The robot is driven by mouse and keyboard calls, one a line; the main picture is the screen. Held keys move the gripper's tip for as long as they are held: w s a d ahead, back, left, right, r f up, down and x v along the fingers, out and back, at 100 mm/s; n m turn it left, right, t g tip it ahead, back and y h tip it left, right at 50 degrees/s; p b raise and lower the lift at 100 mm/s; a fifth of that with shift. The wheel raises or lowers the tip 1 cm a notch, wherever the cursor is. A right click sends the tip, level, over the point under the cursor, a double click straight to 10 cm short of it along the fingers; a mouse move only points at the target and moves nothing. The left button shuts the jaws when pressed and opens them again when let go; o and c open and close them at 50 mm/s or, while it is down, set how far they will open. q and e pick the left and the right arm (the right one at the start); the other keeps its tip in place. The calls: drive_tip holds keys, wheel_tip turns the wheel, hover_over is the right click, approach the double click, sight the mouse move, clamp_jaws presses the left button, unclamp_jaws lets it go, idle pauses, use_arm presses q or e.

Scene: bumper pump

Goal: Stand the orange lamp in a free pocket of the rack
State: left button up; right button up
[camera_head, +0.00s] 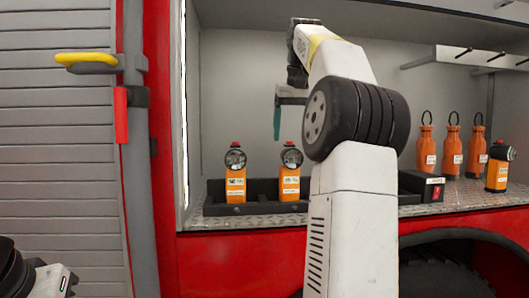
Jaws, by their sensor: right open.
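An orange lamp (497,168) with a dark round head stands upright on the shelf at the far right, outside the rack. The black rack (222,210) lies low on the shelf. Two similar orange lamps, a left one (235,182) and a right one (289,180), stand upright in its left part. My right arm hides the middle of the rack, so the pockets there cannot be seen. My right gripper (277,120) is open above the rack's left part, pointing down with a teal finger, apart from the lamps. My left gripper is out of view.
Several orange bottles with loop tops, one of them in the middle (452,152), stand behind the lamp. A dark box with a red switch (437,191) is near the rack's right end. A hook rail (470,58) hangs above. A red post (160,120) bounds the left.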

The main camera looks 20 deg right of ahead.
drive_tip(key=s+a+f+n+t+y, duration=0.1)
drive_tip(key=s+a+f, duration=0.9)
drive_tip(key=f, duration=0.4)
drive_tip(key=s+a+f+n+y, duration=0.2)
drive_tip(key=s+a+f, duration=0.8)
drive_tip(key=f, duration=0.3)
drive_tip(key=shift+s+a+f+t, duration=0.3)
drive_tip(key=shift+s+f+t, duration=0.1)
drive_tip(key=shift+s, duration=0.25)
